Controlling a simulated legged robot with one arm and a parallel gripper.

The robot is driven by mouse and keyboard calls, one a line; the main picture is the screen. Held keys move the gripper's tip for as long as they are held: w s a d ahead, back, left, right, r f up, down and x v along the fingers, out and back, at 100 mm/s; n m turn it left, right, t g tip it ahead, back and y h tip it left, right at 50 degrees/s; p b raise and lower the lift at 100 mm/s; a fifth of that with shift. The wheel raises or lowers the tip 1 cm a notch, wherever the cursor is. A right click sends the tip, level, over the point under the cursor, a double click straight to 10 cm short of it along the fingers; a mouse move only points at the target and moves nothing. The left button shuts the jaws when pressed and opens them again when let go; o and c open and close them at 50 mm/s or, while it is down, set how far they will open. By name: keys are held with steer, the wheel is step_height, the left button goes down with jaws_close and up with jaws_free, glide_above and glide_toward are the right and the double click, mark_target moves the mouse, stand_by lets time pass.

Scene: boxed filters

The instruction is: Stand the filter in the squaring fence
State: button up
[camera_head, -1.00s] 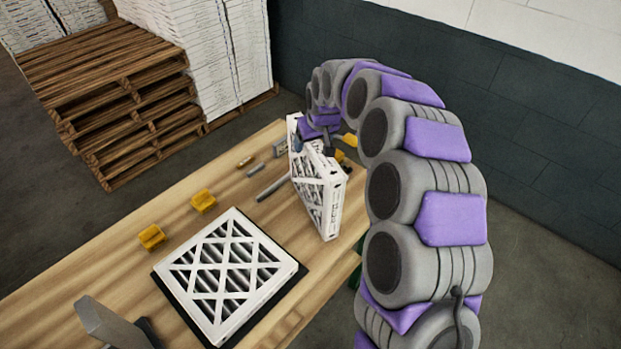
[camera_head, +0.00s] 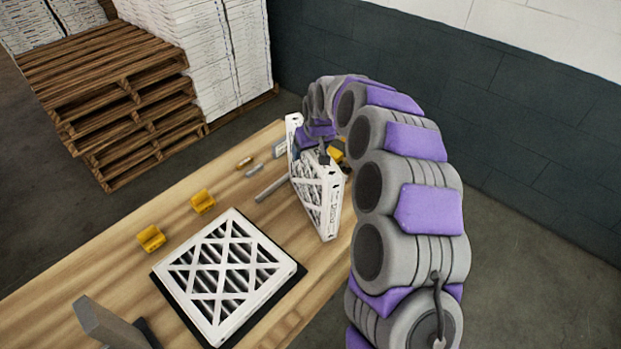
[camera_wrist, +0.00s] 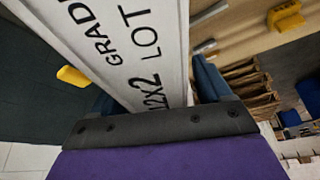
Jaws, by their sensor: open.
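A white boxed filter (camera_head: 318,197) with a lattice face stands on edge on the far part of the workbench. In the wrist view its printed narrow side (camera_wrist: 135,45) runs between the two blue fingers. My gripper (camera_head: 313,150) is at the top of this filter; in the wrist view my gripper (camera_wrist: 155,90) is open, a finger on each side of it. Whether either finger touches it I cannot tell. A second lattice filter (camera_head: 225,270) lies flat on a black mat. I cannot clearly make out which part is the squaring fence; my arm hides the area behind the standing filter.
Two yellow blocks (camera_head: 151,238) sit on the bench's left side, and a yellow piece (camera_head: 337,156) shows beside my gripper. A grey bar (camera_head: 272,187) lies near the standing filter. A grey upright plate (camera_head: 103,322) is at lower left. Wooden pallets (camera_head: 110,85) stand beyond.

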steer(key=shift+f, duration=0.1)
steer(key=shift+c, duration=0.4)
jaws_close()
stand_by(0.4)
